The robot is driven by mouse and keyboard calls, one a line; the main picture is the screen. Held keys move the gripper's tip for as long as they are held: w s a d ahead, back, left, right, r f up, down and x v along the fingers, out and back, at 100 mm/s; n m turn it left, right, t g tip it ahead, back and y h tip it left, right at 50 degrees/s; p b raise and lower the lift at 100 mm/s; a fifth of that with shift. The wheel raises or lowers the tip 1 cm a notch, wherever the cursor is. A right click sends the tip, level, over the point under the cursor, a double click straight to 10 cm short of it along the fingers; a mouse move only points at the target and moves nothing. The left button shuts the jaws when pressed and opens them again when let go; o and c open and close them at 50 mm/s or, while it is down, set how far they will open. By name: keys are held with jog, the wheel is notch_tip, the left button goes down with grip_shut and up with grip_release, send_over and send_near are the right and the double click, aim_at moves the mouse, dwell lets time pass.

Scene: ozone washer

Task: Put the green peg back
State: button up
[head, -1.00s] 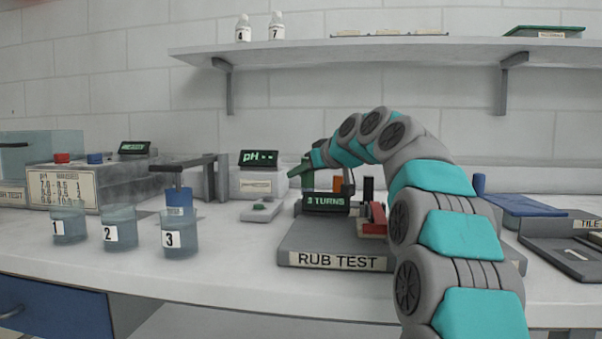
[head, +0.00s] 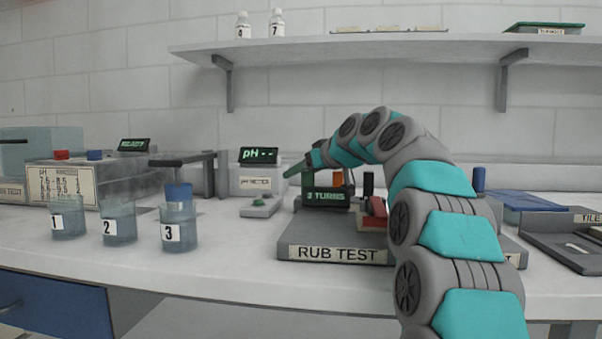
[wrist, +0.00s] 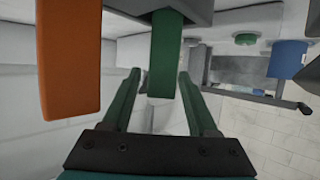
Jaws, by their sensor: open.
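The green peg (wrist: 165,55) stands out from a grey block in the wrist view, with its free end between my two green fingers. In the head view a small part of the green peg (head: 308,179) shows behind the display, below my wrist. My gripper (wrist: 159,73) is open, with a gap showing on both sides of the peg. In the head view my gripper (head: 293,170) points left and is mostly seen from the side. The RUB TEST stand (head: 300,232) carries the display, pegs and a red block (head: 374,219).
An orange peg (wrist: 68,55) is close beside the green one; it also shows in the head view (head: 337,180). A black peg (head: 368,184) stands to its right. A pH meter (head: 258,179) and several numbered beakers (head: 120,228) stand to the left.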

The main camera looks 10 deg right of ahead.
jog(key=shift+r+p, duration=0.55)
jog(key=shift+p, duration=0.15)
jog(key=b+v, duration=0.1)
jog(key=v, duration=1.1)
jog(key=shift+r, duration=0.1)
